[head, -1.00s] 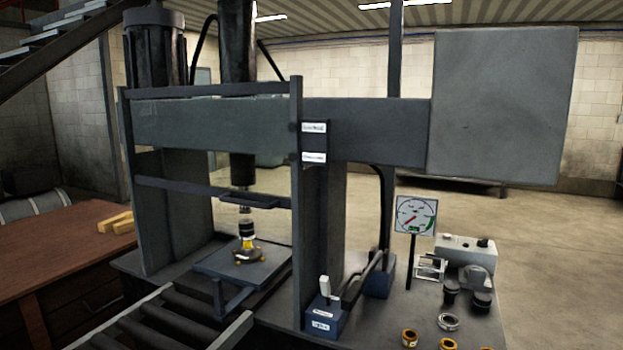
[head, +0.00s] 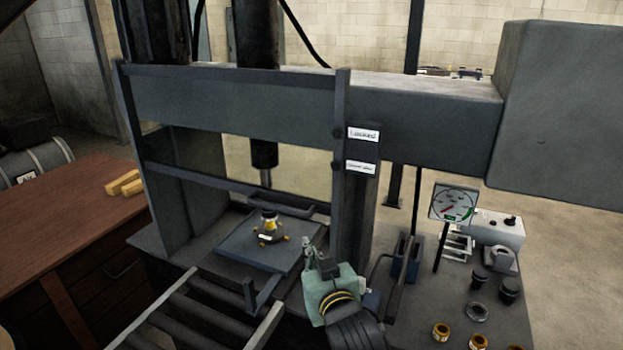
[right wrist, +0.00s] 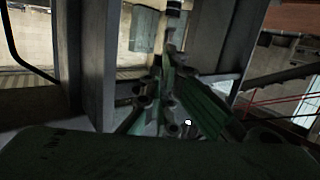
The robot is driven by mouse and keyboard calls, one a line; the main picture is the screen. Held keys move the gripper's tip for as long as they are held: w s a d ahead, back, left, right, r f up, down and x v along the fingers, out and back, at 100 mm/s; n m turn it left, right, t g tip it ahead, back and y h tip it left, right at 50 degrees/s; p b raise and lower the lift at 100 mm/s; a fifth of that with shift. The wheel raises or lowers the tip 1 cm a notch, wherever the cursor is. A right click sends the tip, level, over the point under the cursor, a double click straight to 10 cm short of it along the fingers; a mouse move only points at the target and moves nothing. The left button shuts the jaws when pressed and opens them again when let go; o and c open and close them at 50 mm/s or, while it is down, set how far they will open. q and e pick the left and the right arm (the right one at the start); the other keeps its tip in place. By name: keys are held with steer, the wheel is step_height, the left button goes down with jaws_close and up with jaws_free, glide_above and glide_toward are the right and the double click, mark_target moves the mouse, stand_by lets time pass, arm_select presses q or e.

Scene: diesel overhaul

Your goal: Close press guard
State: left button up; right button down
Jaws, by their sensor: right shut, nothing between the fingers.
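The press guard (head: 230,185) is a dark frame across the front of the press. Its lower bar, with a small flat handle (head: 285,206), hangs above the press bed (head: 238,245), leaving a gap below. Its right post carries white labels, the upper seeming to read "Locked" (head: 363,133). My right gripper (head: 312,248) is shut and empty, in front of the right column, below and right of the handle. Its fingers also show in the right wrist view (right wrist: 165,95), pointing into the press opening. Whether they touch anything is unclear. My left gripper is out of view.
A small assembly (head: 270,228) stands on the bed under the ram (head: 264,153). A roller conveyor (head: 205,310) lies in front. A gauge (head: 454,203) and several rings and caps stand on the right bench. A wooden desk (head: 75,220) is at left.

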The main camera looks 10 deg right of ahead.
step_height(320, 180, up, 14)
steer(key=s+d+f+m+t+p, duration=0.1)
steer(key=s+t, duration=0.1)
steer(key=r+p, duration=0.1)
steer(key=p, duration=0.4)
glide_above(311, 201)
steer(key=s+a, duration=0.1)
steer(key=s, duration=0.4)
steer(key=shift+w+r, duration=0.15)
steer(key=shift+w, duration=0.1)
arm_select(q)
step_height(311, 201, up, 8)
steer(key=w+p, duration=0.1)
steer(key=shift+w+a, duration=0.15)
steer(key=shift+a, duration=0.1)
arm_select(e)
steer(key=f, duration=0.2)
steer(key=s+f, duration=0.1)
steer(key=f, duration=0.1)
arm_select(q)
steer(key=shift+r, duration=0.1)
arm_select(e)
steer(key=shift+w+f, duration=0.1)
steer(key=shift+w, duration=0.05)
steer(key=shift+f, duration=0.1)
